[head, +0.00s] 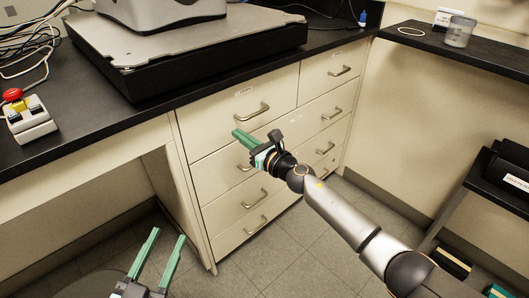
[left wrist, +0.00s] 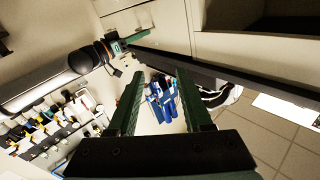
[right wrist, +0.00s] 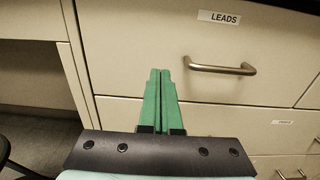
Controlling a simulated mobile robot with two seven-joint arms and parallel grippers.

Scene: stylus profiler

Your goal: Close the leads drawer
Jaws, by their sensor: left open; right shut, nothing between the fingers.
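The leads drawer (head: 220,112) is the upper left drawer of the cream cabinet under the black worktop. Its LEADS label and grey bar handle (right wrist: 220,68) show in the right wrist view. Its front looks flush or nearly flush; I cannot tell whether a small gap is left. My right gripper (head: 236,134) is shut and empty, its green fingers pointing at the lower part of this front, below and left of the handle. It also shows in the right wrist view (right wrist: 160,75); contact is unclear. My left gripper (head: 166,235) is open and empty, low at the left, away from the drawer.
Several other drawers with bar handles lie below and right (head: 328,75). A black-based instrument (head: 190,60) stands on the worktop above. A control box with a red button (head: 28,118) is at left. Open knee space lies left of the drawers. A black shelf cart stands at right.

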